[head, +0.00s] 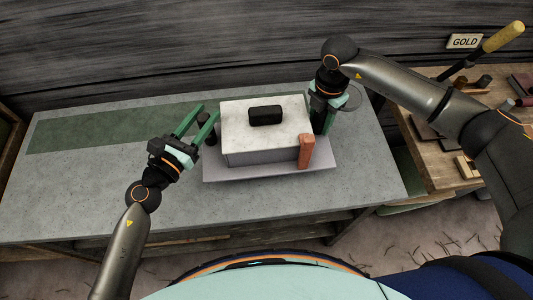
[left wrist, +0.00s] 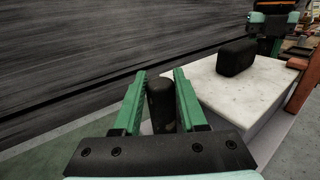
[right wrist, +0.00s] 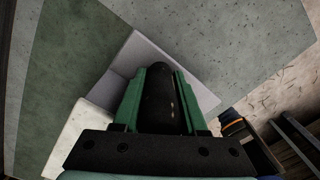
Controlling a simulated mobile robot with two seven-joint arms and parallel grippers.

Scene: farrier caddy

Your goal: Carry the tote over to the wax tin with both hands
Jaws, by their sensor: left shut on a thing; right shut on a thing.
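The tote (head: 220,173) is a pale lavender-grey tray on the grey bench, carrying a large white-topped block. It has an upright dark handle at each end. My left gripper (head: 208,114) is shut on the left dark handle (left wrist: 161,104). My right gripper (head: 324,115) is shut on the right dark handle (right wrist: 159,97), mostly hidden in the head view. Whether the tote touches the bench or hangs just above it I cannot tell. I cannot pick out the wax tin in any view.
A black block (head: 265,115) lies on the white-topped block (head: 240,130); an orange-brown block (head: 306,152) stands at its front right corner. A green strip (head: 100,131) marks the bench's back left. The bench's left is clear. A wooden table (head: 440,165) with tools and a GOLD sign (head: 464,41) are right.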

